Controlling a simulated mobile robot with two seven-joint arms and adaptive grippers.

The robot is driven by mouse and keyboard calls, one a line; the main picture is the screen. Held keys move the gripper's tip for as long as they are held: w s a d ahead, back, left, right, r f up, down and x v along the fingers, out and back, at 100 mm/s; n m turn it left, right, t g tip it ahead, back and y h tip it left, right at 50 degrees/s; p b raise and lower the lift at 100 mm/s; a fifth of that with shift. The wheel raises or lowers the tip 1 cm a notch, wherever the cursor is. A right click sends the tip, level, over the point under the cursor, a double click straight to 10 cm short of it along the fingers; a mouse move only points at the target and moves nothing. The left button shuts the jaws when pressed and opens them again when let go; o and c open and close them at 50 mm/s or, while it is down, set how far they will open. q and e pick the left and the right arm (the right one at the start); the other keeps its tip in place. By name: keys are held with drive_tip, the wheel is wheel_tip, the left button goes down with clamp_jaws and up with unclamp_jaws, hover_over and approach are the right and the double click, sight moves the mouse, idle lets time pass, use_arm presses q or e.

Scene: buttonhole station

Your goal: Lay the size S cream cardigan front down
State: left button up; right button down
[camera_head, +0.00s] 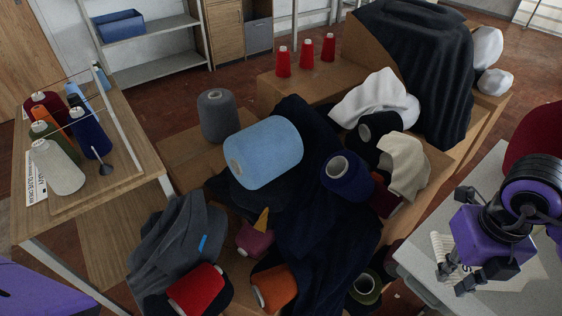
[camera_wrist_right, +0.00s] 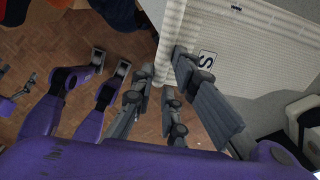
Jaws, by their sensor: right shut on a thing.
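The cream cardigan (camera_wrist_right: 262,55) is ribbed knit and carries a white label with a dark S (camera_wrist_right: 207,60) in the right wrist view. It lies over a pale surface, with a folded strip of it at the left edge. My left gripper is not in view.
A light grey table (camera_head: 425,255) lies under my right gripper, with a dark red thing (camera_head: 535,135) at its far right. Boxes piled with dark cloth, yarn cones and a light blue roll (camera_head: 263,152) fill the middle. A wooden table (camera_head: 140,165) with cones stands left.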

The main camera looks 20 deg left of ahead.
drive_tip(key=shift+w+f, duration=0.4)
drive_tip(key=shift+f, duration=0.1)
drive_tip(key=shift+w+f, duration=0.2)
drive_tip(key=shift+f, duration=0.75)
drive_tip(key=shift+w+f, duration=0.15)
drive_tip(key=shift+f, duration=0.8)
drive_tip(key=c, duration=2.2)
unclamp_jaws()
drive_tip(key=shift+f, duration=0.15)
drive_tip(key=o, duration=0.5)
drive_tip(key=shift+c, duration=0.2)
